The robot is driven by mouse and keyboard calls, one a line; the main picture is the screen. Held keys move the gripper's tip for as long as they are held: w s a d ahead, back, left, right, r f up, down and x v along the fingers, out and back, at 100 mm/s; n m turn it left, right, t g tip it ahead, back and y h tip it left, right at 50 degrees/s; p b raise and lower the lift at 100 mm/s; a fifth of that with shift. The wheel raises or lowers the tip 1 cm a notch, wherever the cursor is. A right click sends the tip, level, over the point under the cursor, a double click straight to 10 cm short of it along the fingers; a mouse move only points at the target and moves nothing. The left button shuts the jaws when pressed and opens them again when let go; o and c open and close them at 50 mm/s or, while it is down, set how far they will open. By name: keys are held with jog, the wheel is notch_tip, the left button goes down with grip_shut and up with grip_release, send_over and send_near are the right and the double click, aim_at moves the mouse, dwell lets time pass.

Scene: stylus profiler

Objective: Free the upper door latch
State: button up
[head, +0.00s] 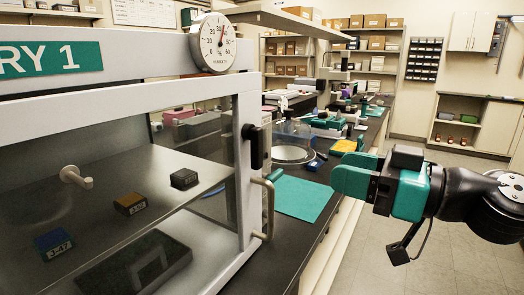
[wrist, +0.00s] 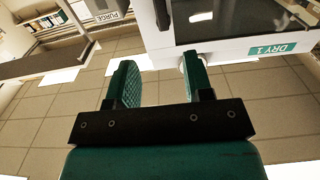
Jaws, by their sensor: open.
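The dry cabinet (head: 180,62) stands at the left of the head view, with a green "DRY 1" sign seen in the wrist view (wrist: 272,48). A black latch (head: 254,147) sits on the right side of its door frame, above a pale metal handle (head: 268,208). What looks like the same latch shows at the top of the wrist view (wrist: 162,14). My gripper (head: 343,175) has green fingers, open and empty, in the air right of the cabinet and apart from the latch. Whether the latch is engaged I cannot tell.
A round humidity gauge (head: 213,42) stands on the cabinet's top edge. A green mat (head: 303,198) and a glass-domed dish (head: 292,150) are on the dark bench. The tiled floor (head: 350,262) at right is clear.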

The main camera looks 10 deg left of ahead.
aim_at(260, 151)
jog(key=p+x, duration=0.6)
jog(key=x, duration=0.8)
jog(key=shift+r, duration=0.15)
jog(key=shift+w+a, duration=0.2)
jog(key=shift+a, duration=0.35)
grip_shut()
